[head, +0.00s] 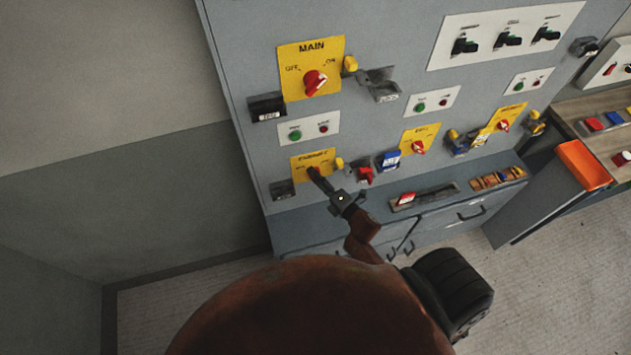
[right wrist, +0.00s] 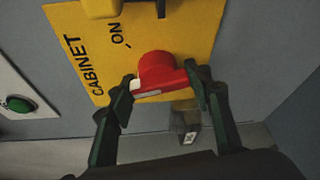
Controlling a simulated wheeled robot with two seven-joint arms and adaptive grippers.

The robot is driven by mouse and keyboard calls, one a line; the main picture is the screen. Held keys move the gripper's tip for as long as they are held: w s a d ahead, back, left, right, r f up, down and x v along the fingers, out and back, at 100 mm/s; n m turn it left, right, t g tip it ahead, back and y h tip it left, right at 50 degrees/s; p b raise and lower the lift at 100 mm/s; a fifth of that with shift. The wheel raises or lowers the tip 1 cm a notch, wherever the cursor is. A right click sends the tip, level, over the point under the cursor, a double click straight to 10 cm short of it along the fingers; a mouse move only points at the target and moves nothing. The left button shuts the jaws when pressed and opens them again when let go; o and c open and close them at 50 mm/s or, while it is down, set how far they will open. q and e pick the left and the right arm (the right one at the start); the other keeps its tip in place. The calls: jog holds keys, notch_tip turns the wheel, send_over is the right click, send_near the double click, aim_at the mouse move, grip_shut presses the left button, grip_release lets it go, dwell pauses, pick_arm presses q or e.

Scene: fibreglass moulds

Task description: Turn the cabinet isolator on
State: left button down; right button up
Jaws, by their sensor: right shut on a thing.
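The cabinet isolator is a yellow plate (head: 322,158) low on the grey panel in the head view. In the right wrist view the plate (right wrist: 85,40) reads CABINET and ON; no OFF label shows there. Its red knob (right wrist: 158,72) has a straight grip bar with a white mark at the left end, below and right of the ON label. My right gripper (right wrist: 162,88) has one finger on each side of the bar and is shut on it. In the head view my right gripper (head: 316,175) largely covers the knob. My left gripper is not in view.
The MAIN switch (head: 315,83) sits above, with a green and red button plate (head: 309,129) between. Other yellow isolators (head: 420,146) are to the right. A ledge (head: 437,197) with a red-handled part runs below. An orange-topped grey bin (head: 584,164) stands at right.

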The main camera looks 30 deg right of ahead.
jog(key=m+b, duration=0.1)
jog(key=m+t+b, duration=0.1)
jog(key=shift+f+m, duration=0.25)
jog(key=shift+m, duration=0.15)
jog(key=m+t+b, duration=0.1)
jog(key=m+b, duration=0.1)
jog(key=m, duration=0.1)
jog(key=shift+b, duration=0.3)
jog(key=m+t+b, duration=0.1)
jog(key=m, duration=0.2)
jog(key=shift+r+m+t+h+b, duration=0.15)
jog(key=shift+m+t+h+b, duration=0.45)
jog(key=shift+m, duration=1.3)
jog(key=o, duration=1.2)
jog(key=shift+c, duration=0.2)
